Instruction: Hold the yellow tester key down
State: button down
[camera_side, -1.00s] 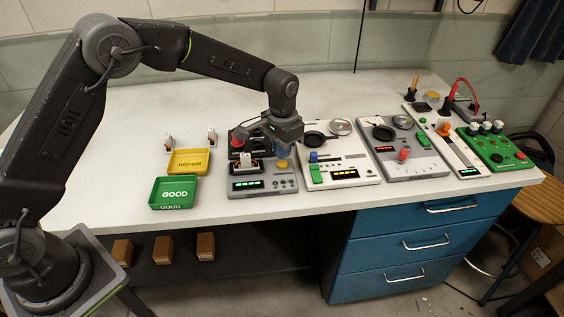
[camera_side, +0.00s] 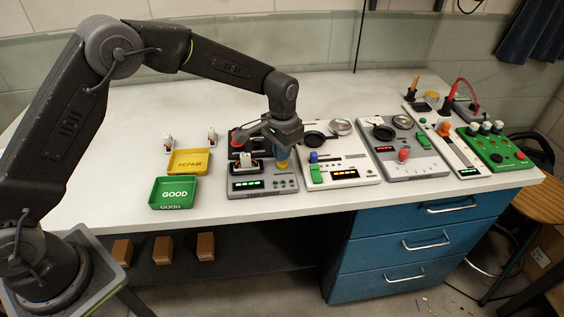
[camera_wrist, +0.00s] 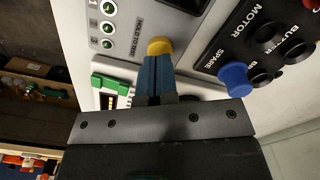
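The grey tester (camera_side: 262,188) stands at the front of the bench with a lit green display. Its round yellow key (camera_side: 282,165) is at its right rear; in the wrist view the key (camera_wrist: 159,46) sits by the words "HOLD TO TEST". My gripper (camera_side: 282,160) points down over the key. In the wrist view its two blue fingers (camera_wrist: 156,62) are together, with nothing visible between them, and their tips overlap the key's near edge. The tips hide part of the key. I cannot tell whether they touch it or whether it is pressed.
A servo (camera_side: 245,160) sits in a holder on the tester. The yellow REPAIR tray (camera_side: 203,170) and green GOOD tray (camera_side: 157,193) lie to the left. A white panel (camera_side: 340,178) stands close on the right, with further panels beyond. The rear left bench is clear.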

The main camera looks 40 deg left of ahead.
jog(key=shift+f, duration=1.1)
dwell(2.6)
jog(key=shift+r, duration=3.6)
